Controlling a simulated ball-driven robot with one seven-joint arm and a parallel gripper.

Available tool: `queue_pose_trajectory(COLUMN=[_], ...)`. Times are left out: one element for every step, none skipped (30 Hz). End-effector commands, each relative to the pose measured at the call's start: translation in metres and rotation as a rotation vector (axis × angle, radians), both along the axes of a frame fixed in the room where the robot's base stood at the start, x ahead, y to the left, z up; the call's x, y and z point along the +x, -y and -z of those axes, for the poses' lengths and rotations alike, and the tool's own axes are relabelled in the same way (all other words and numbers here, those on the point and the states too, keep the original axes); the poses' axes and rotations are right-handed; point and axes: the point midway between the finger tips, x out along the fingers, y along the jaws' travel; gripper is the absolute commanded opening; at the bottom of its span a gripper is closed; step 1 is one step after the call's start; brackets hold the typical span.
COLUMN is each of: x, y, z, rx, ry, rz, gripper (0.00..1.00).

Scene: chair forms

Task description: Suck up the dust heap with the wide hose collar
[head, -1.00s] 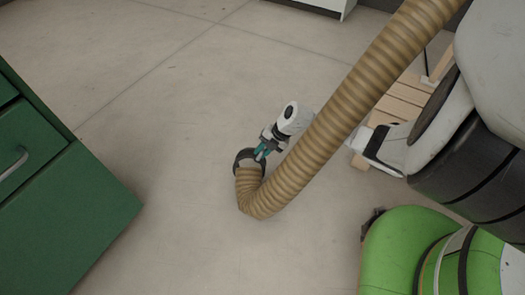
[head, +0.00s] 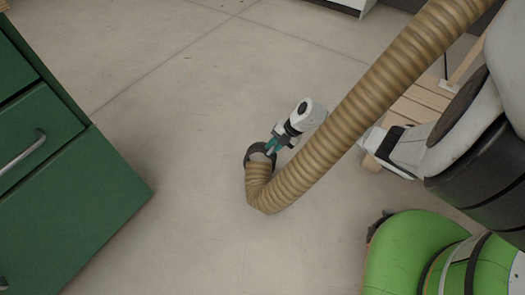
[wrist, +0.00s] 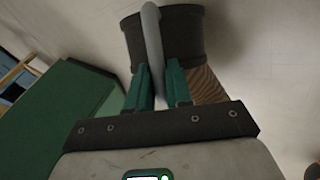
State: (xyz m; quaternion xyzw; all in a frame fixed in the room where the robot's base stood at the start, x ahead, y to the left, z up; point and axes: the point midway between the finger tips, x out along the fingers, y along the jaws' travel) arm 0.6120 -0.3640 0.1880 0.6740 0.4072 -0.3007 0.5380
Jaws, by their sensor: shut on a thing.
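The wide hose collar (head: 250,154) is a dark ring on the end of a tan ribbed hose (head: 320,148). My gripper (head: 272,147) has teal fingers and is shut at the collar. In the wrist view, the teal fingers of my gripper (wrist: 160,80) close around a curved grey handle bar that stands across the dark collar (wrist: 185,35). The hose bends sharply just below the collar, then rises to the upper right. I see no dust heap in either view.
A green drawer cabinet (head: 75,215) with metal handles stands at the left. A wooden pallet-like piece (head: 415,107) lies at the right behind my arm. A white unit (head: 350,5) stands at the top. The pale concrete floor (head: 180,110) between is clear.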

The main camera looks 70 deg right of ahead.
Motion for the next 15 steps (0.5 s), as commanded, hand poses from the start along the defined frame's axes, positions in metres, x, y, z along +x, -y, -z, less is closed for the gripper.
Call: queue_pose_trajectory(x=[0.001, 0.001, 0.001, 0.001, 0.001, 0.001, 0.000, 0.001, 0.001, 0.001, 0.001, 0.001, 0.001, 0.001, 0.001], y=[0.000, 0.000, 0.000, 0.000, 0.000, 0.000, 0.000, 0.000, 0.000, 0.000, 0.000, 0.000, 0.000, 0.000, 0.000], z=[-0.008, -0.010, -0.013, -0.016, -0.018, -0.020, -0.022, -0.024, -0.027, -0.029, -0.031, -0.034, -0.036, -0.038, -0.040], rx=[0.000, 0.000, 0.000, 0.000, 0.000, 0.000, 0.001, 0.001, 0.001, 0.001, 0.001, 0.001, 0.001, 0.001, 0.001], ry=[0.002, 0.002, 0.002, 0.001, 0.001, 0.001, 0.001, 0.001, 0.001, 0.002, 0.002, 0.002, 0.002, 0.002, 0.002], rz=[0.000, 0.000, 0.000, 0.000, 0.000, 0.000, 0.000, 0.000, 0.000, 0.000, 0.000, 0.001, 0.001, 0.001, 0.001], gripper=[0.00, 0.00, 0.00, 0.00, 0.00, 0.00, 0.00, 0.00, 0.00, 0.00, 0.00, 0.00, 0.00, 0.00, 0.00])
